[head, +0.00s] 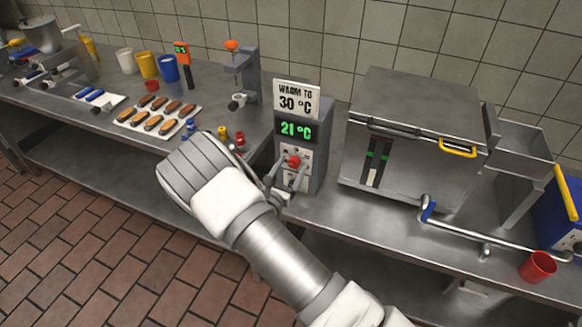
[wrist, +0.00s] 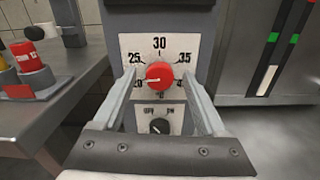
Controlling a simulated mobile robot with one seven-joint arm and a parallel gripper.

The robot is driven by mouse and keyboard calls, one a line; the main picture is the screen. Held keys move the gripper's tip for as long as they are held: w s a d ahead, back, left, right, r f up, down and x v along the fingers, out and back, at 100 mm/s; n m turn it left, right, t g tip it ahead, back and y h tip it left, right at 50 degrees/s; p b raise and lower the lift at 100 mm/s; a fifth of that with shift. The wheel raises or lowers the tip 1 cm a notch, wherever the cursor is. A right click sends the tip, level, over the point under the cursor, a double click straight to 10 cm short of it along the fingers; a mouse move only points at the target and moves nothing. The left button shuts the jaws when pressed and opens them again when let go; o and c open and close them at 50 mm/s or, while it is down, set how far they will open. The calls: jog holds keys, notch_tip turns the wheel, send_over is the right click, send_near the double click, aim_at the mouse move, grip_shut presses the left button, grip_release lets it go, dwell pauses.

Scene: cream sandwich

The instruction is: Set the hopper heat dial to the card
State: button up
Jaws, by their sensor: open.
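The heat dial is a red knob (wrist: 159,75) on a white scale plate (wrist: 135,46) marked from about 20 up to 40, with 30 at the top. Its white pointer line points left, a little above the 20 mark. The card (head: 297,98) above the unit reads "WARM TO 30 °C". The green display (head: 296,130) below it reads 21 °C. In the head view the red knob (head: 293,161) shows between the fingers. My gripper (wrist: 160,82) is open, with one finger on each side of the knob; whether they touch it I cannot tell.
A small black knob (wrist: 159,126) sits on a plate under the dial. A large steel hopper (head: 405,135) stands to the right. A tray of filled pastries (head: 158,118) and several cups are on the left table. A red cup (head: 537,267) stands at the right front.

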jog(key=shift+w, duration=0.1)
grip_shut()
dwell(0.4)
jog(key=shift+m, duration=0.3)
